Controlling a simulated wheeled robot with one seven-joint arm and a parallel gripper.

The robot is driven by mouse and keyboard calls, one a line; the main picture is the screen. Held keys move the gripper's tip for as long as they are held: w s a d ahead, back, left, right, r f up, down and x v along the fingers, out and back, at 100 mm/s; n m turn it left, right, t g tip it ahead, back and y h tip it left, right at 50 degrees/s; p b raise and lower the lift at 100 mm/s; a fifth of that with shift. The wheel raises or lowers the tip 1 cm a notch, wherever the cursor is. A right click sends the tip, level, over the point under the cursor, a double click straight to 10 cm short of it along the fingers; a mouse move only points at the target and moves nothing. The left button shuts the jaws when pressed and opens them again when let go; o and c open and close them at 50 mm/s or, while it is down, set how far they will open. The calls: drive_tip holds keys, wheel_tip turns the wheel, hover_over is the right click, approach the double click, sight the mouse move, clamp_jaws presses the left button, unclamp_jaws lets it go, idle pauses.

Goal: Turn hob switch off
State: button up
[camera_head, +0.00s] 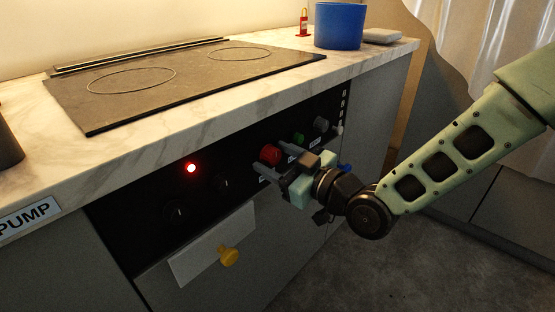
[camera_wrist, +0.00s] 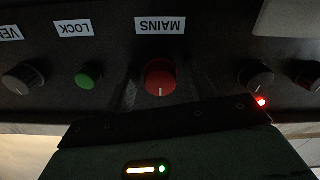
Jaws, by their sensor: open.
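A black control panel (camera_head: 150,215) runs along the counter front below the hob (camera_head: 190,80). It carries a red knob (camera_head: 270,154), labelled MAINS in the upside-down wrist view (camera_wrist: 160,77). A dark knob (camera_head: 221,183) sits left of it, near a lit red lamp (camera_head: 191,168); this knob also shows in the wrist view (camera_wrist: 257,75). Another dark knob (camera_head: 176,210) is further left. No label reading hob is legible. My gripper (camera_head: 271,158) is open, its fingers on either side of the red knob; I cannot tell whether they touch it.
A green LOCK button (camera_head: 298,138) and a grey knob (camera_head: 321,123) lie right of the red knob. A yellow knob (camera_head: 228,256) sticks out below the panel. A blue pot (camera_head: 338,26) stands on the counter (camera_head: 230,110). The floor (camera_head: 400,270) in front looks clear.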

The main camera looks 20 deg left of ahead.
drive_tip(key=c, duration=1)
drive_tip(key=shift+o, duration=0.2)
drive_tip(key=shift+m, duration=0.3)
drive_tip(key=m+p, duration=0.1)
drive_tip(key=m, duration=0.2)
drive_tip(key=shift+m, duration=0.3)
drive_tip(key=m+p, duration=0.1)
drive_tip(key=m, duration=0.3)
drive_tip(key=shift+m, duration=0.3)
drive_tip(key=m+p, duration=0.1)
drive_tip(key=m, duration=0.3)
drive_tip(key=shift+s, duration=0.1)
drive_tip(key=shift+m+p, duration=0.65)
drive_tip(key=shift+m, duration=1.85)
